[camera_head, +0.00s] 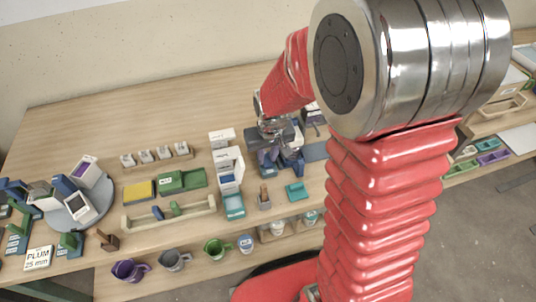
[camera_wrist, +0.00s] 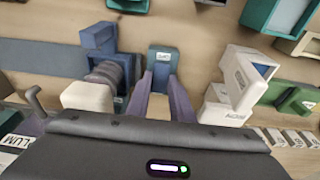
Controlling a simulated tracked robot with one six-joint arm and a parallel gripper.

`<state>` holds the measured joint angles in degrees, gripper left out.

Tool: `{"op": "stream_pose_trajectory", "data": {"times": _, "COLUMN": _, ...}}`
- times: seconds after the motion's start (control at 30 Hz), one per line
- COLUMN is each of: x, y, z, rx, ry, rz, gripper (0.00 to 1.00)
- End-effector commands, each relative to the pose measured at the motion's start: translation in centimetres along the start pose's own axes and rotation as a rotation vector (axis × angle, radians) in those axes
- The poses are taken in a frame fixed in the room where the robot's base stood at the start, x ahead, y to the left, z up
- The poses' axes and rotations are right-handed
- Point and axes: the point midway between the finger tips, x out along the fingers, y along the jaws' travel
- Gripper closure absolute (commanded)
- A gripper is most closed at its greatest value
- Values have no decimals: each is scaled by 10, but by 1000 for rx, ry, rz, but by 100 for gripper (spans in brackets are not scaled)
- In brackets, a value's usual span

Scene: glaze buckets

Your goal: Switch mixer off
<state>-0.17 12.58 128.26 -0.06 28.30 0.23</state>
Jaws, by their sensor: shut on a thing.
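My gripper (camera_wrist: 163,82) has its two purple-grey fingers on either side of a dark blue block (camera_wrist: 163,58) with a white label, and is shut on it. The label's writing is too small to read surely. To the left in the wrist view stands a blue and grey machine (camera_wrist: 98,38) with a rounded grey part and a pale vessel beside it; it may be the mixer. No switch can be made out. In the head view my gripper (camera_head: 281,148) is over the table at the centre, among dark blue parts, and its fingertips are hard to see.
White boxes (camera_head: 229,166) stand just left of my gripper. A green box (camera_head: 182,181), a yellow block (camera_head: 139,190) and a round grey turntable (camera_head: 72,218) are farther left. Several mugs, including a purple one (camera_head: 127,270), line the front. The back left of the table is clear.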

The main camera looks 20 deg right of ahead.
Motion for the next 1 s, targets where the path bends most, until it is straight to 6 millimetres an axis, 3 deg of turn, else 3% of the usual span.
{"op": "stream_pose_trajectory", "data": {"times": 0.37, "x": 0, "y": 0, "z": 1, "rx": 0, "ry": 18, "rz": 0, "gripper": 100}}
{"op": "stream_pose_trajectory", "data": {"times": 0.4, "x": 0, "y": 0, "z": 1, "rx": 0, "ry": 18, "rz": 0, "gripper": 79}}
{"op": "stream_pose_trajectory", "data": {"times": 0.63, "x": 0, "y": 0, "z": 1, "rx": 0, "ry": 18, "rz": 0, "gripper": 63}}
{"op": "stream_pose_trajectory", "data": {"times": 1.0, "x": -3, "y": 0, "z": 1, "rx": 0, "ry": 19, "rz": 0, "gripper": 61}}
